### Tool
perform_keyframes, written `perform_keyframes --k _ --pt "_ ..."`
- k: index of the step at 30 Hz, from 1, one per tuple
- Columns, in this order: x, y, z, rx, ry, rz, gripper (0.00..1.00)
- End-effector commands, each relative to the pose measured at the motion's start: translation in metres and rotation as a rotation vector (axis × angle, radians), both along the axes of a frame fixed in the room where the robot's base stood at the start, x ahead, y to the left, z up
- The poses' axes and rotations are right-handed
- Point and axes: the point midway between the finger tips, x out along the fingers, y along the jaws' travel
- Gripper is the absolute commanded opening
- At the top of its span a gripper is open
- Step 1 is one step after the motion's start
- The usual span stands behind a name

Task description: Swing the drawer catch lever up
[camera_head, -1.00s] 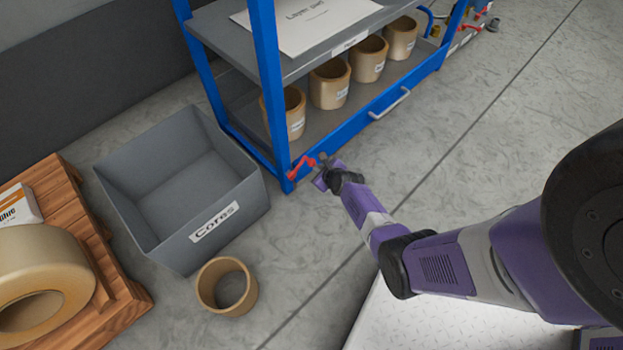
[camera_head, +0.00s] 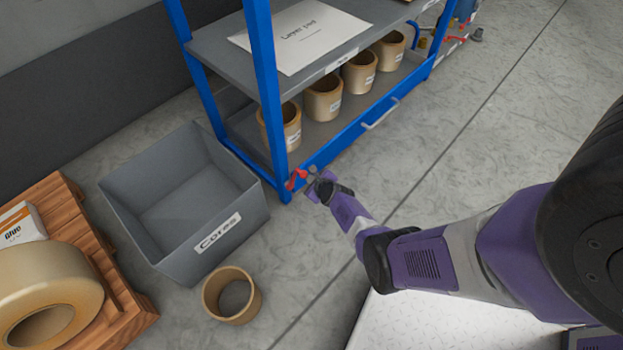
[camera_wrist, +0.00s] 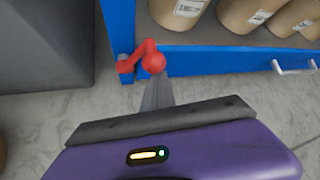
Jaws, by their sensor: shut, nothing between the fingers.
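The red drawer catch lever (camera_head: 296,179) sits at the lower left front corner of the blue rack, by the left end of the drawer front (camera_head: 345,137). In the wrist view the lever (camera_wrist: 153,62) shows its pivot at left, a bent arm and a round red knob. My gripper (camera_head: 312,172) is shut and empty, its fingers beside the lever's knob. In the wrist view the gripper's fingertips (camera_wrist: 157,82) are just below the knob in the picture; whether they touch it I cannot tell.
A grey bin labelled Cores (camera_head: 150,240) stands left of the rack. A loose core (camera_head: 232,294) is on the floor before it. Several cores (camera_head: 323,97) stand in the drawer, which has a silver handle (camera_head: 381,114). Floor to the right is clear.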

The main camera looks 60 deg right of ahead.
Motion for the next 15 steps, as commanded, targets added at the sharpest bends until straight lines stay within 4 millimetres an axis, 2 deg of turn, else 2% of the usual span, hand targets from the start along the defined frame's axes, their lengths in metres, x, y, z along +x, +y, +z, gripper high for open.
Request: perform_keyframes --k 15 --pt "0.0015 0.0045 0.0044 -0.194 0.056 0.000 0.00"
